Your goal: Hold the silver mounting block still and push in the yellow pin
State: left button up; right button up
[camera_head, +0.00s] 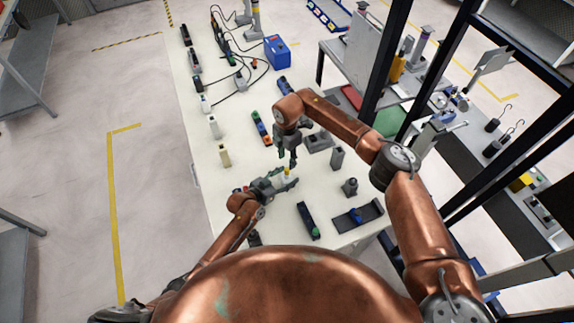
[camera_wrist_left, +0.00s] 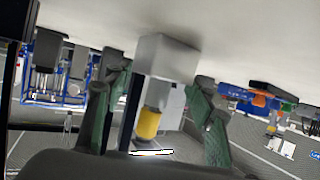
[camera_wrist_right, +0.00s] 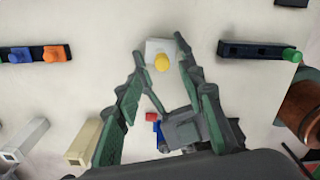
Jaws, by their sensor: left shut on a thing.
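The silver mounting block (camera_head: 291,180) is at the near middle of the white table. My left gripper (camera_head: 278,184) is shut on it; in the left wrist view the block (camera_wrist_left: 166,55) shows between and beyond the green-padded fingers (camera_wrist_left: 160,95). My right gripper (camera_head: 293,163) points down just above the pin. In the right wrist view its fingers (camera_wrist_right: 159,50) are apart, with the pin's round yellow head (camera_wrist_right: 162,62) between the tips. I cannot tell whether they touch it.
A black rail with a green knob (camera_head: 308,221) and a dark tray (camera_head: 357,216) lie nearby. A rail with orange and blue parts (camera_head: 261,128) lies farther back. Pale blocks (camera_head: 224,155) line the left side. A grey post (camera_head: 337,158) stands right of my right gripper.

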aim_at(287, 168)
notch_tip(287, 168, up, 5)
jog(key=shift+r, duration=0.2)
dwell(0.3)
pick_arm(q)
jog(key=o, duration=1.3)
jog(key=shift+s+a, duration=0.1)
